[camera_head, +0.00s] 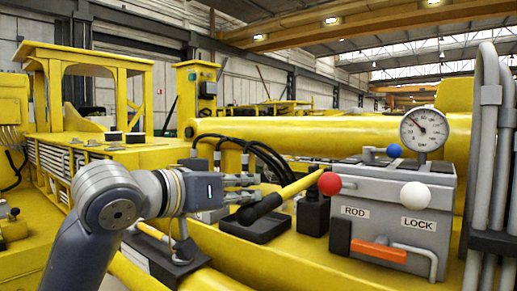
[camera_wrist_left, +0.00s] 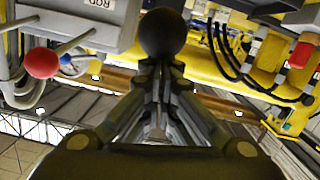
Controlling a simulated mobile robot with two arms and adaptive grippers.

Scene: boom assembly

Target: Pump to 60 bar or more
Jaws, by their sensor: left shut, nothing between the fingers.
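The pump lever is a yellow bar (camera_head: 300,185) with a black grip (camera_head: 259,208), slanting up to the right from the grip. My left gripper (camera_head: 256,187) is shut and empty, close behind and above the black grip in the head view. In the left wrist view a round black end (camera_wrist_left: 163,33), apparently the grip's, sits just past the fingertips (camera_wrist_left: 157,68); I cannot tell whether they touch. The round white gauge (camera_head: 424,130) stands on the grey valve block; its needle points to the upper left, and its numbers are too small to read. My right gripper is not in view.
The grey block (camera_head: 380,190), labelled ROD and LOCK, carries a red knob (camera_head: 329,183), a white knob (camera_head: 415,195), a blue knob (camera_head: 394,150) and an orange-handled lever (camera_head: 378,250). Black hoses (camera_head: 262,150) run behind the lever. Thick grey pipes (camera_head: 487,150) stand at the right.

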